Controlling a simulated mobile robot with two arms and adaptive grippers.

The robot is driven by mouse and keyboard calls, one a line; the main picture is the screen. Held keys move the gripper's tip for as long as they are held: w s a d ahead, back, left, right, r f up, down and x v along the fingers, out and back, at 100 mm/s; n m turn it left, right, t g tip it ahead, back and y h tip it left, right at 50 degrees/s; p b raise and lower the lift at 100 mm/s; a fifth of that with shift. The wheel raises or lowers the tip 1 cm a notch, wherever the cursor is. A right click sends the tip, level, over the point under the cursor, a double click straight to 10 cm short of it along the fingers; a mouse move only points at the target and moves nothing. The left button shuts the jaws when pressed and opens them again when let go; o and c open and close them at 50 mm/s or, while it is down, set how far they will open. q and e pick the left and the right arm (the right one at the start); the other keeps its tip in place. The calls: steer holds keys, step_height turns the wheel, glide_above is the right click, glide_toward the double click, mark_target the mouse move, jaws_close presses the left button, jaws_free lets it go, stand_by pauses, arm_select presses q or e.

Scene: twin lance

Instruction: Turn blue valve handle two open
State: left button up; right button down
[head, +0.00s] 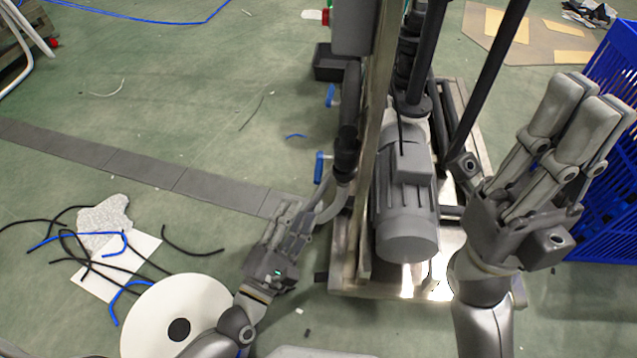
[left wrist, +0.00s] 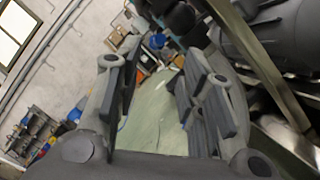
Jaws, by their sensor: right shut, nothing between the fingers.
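Two blue valve handles show on the pipework left of the tall grey post in the head view. The nearer blue handle (head: 319,168) sits beside a dark valve body (head: 345,155). The farther blue handle (head: 330,95) is higher up the picture. No label shows which is number two. My left gripper (head: 296,212) is below and left of the nearer handle, apart from it. In the left wrist view the left gripper (left wrist: 168,85) has its fingers spread, with nothing between them. My right gripper (head: 592,98) is shut and empty at the right, far from both handles.
A grey motor (head: 405,215) stands on the metal skid (head: 345,275) right of the post. A blue crate (head: 610,190) is behind my right gripper. A white disc (head: 150,320), loose hoses and paper lie on the green floor at left. The floor left of the handles is mostly clear.

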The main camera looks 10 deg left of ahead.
mark_target(318, 172)
arm_select(q)
steer(key=b+x, duration=0.2)
steer(key=x, duration=0.8)
steer(key=shift+w+d+r, duration=0.1)
steer(key=shift+w+r, duration=0.05)
steer(key=shift+w, duration=0.15)
jaws_close()
